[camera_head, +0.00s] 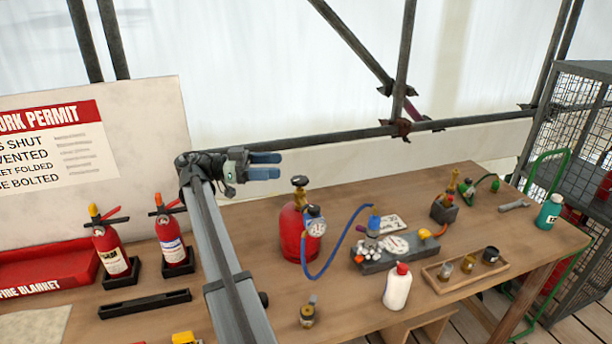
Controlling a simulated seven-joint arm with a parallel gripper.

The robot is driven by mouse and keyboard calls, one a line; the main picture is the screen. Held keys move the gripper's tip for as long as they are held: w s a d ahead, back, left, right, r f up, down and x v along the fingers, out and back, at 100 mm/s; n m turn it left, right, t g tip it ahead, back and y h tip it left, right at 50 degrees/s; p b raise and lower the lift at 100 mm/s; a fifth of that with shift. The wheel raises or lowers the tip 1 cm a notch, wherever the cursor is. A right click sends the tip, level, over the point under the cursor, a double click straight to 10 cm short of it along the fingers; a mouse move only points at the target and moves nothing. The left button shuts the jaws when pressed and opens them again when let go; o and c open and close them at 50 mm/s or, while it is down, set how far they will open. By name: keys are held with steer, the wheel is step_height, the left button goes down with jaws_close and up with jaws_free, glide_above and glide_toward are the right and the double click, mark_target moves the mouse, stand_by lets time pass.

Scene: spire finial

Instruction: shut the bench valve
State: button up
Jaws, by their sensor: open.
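My gripper (267,166) is open and empty, its blue fingers pointing right, in the air above the back of the wooden bench. It is apart from everything on the bench. A red cylinder (292,238) stands upright below it, with a dark-topped valve (299,183) and a regulator gauge (316,228). A blue hose (335,255) runs from there to a grey block (372,266), which carries a blue-topped fitting (374,219) and a dial. I cannot tell for sure which fitting is the bench valve, or whether any valve is open or shut.
Fire extinguishers (109,248) and a red fire blanket box (50,265) stand left. A white bottle (397,290), a wooden tray (430,279) with small cups and a loose brass fitting (308,314) are in front. A mesh cage (575,130) stands right. Scaffold poles cross behind.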

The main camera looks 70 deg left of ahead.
mark_target(306, 177)
steer(key=s+d+f+n+y, duration=0.1)
steer(key=s+f+n+y, duration=0.15)
steer(key=n, duration=0.85)
steer(key=s+d+f+n+y, duration=0.1)
steer(key=d+f+n+y, duration=0.15)
steer(key=n, duration=0.85)
steer(key=w+a+n+y, duration=0.1)
steer(key=w+n, duration=0.3)
steer(key=n, duration=0.2)
steer(key=w+a+n, duration=0.2)
steer(key=w+n, duration=0.3)
steer(key=n, duration=0.1)
steer(key=w+a+f+n+y, duration=0.1)
steer(key=w+n, duration=0.3)
steer(key=n, duration=0.2)
steer(key=shift+w+a+y, duration=0.2)
steer(key=shift+a+y, duration=0.1)
